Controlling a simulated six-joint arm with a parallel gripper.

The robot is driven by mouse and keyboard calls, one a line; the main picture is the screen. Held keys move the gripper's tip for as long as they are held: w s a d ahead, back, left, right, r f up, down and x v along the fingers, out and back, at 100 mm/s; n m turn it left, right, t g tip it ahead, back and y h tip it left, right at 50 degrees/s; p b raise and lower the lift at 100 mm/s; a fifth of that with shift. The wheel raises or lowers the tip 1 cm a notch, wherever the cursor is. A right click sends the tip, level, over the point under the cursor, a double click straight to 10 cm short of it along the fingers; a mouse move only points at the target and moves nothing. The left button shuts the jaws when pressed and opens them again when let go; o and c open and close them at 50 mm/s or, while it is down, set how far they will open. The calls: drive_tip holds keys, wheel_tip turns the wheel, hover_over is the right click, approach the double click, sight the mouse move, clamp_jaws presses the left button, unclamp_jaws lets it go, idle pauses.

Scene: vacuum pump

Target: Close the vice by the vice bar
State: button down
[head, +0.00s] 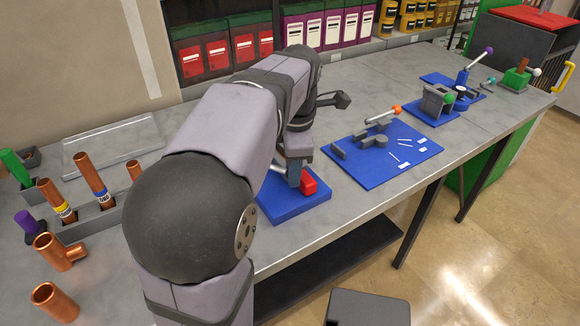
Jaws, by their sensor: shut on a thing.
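My gripper (296,178) points down over a blue base (290,207) near the middle of the bench's front edge. It appears shut on a bright red part (309,183) at its fingertips, which looks like the end of a bar. A light grey piece (275,166) shows just left of the gripper. My arm and gripper hide most of what stands on this base, so the vice's jaws and their gap cannot be made out. Whether this fixture is the vice is not certain.
A blue mat (425,165) with grey parts and an orange-tipped handle lies right of my gripper. Farther right stand a grey box fixture (437,100) and a green fixture (516,79). Copper pipes (90,175) stand at left. A clear tray (112,147) lies behind them.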

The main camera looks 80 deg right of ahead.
drive_tip(key=shift+d+r, duration=0.1)
drive_tip(key=shift+d, duration=0.05)
drive_tip(key=c, duration=1.4)
unclamp_jaws()
drive_tip(key=shift+c, duration=0.2)
drive_tip(key=shift+s+a+r, duration=0.1)
drive_tip(key=shift+a+r, duration=0.15)
drive_tip(key=shift+r, duration=0.95)
drive_tip(key=shift+s+a+r, duration=0.1)
drive_tip(key=shift+a+r, duration=0.15)
drive_tip(key=shift+r, duration=0.9)
drive_tip(key=shift+s+a+r, duration=0.1)
drive_tip(key=shift+a+r, duration=0.15)
drive_tip(key=shift+r, duration=0.95)
